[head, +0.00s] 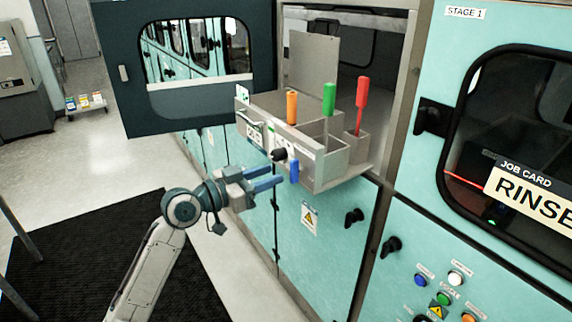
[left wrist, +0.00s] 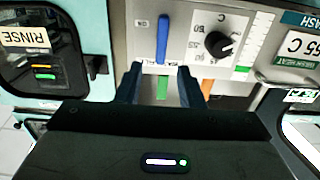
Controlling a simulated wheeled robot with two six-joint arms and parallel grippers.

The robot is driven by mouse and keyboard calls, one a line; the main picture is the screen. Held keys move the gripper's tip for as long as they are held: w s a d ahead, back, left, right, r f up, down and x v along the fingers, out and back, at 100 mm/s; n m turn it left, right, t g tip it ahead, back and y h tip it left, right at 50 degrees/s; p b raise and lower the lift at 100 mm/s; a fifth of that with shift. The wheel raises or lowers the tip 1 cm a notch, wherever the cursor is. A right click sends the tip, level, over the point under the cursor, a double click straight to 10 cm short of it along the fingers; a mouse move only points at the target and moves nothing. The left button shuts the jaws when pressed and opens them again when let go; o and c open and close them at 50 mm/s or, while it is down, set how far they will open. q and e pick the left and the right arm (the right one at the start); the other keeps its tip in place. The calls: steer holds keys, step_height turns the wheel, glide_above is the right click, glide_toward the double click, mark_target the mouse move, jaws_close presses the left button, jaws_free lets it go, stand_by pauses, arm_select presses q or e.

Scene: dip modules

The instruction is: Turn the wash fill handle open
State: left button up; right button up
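The blue handle (head: 294,171), which I take as the wash fill handle, hangs upright on the front of the grey module. It also shows in the left wrist view (left wrist: 163,38), with small labels beside it that I cannot fully read. A black knob (head: 279,154) with a dial sits beside it. My left gripper (head: 277,176) is open and empty, its two blue fingers pointing at the blue handle. In the left wrist view the fingers (left wrist: 160,80) stand apart on either side of the handle's line; contact is not visible. My right gripper is not in view.
Orange (head: 292,107), green (head: 329,99) and red (head: 361,105) handles stand up from the module's compartments. An open dark door (head: 185,110) with a window stands at the left. Teal cabinet panels lie below and right. Free floor lies left.

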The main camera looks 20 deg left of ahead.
mark_target(291, 167)
arm_select(q)
steer(key=p+x, duration=0.1)
steer(key=x, duration=0.3)
steer(key=shift+w+d+p, duration=0.1)
steer(key=shift+w+p, duration=0.05)
steer(key=shift+p, duration=0.15)
steer(key=shift+w+d, duration=0.35)
steer(key=shift+w, duration=0.1)
steer(key=shift+c, duration=0.2)
jaws_close()
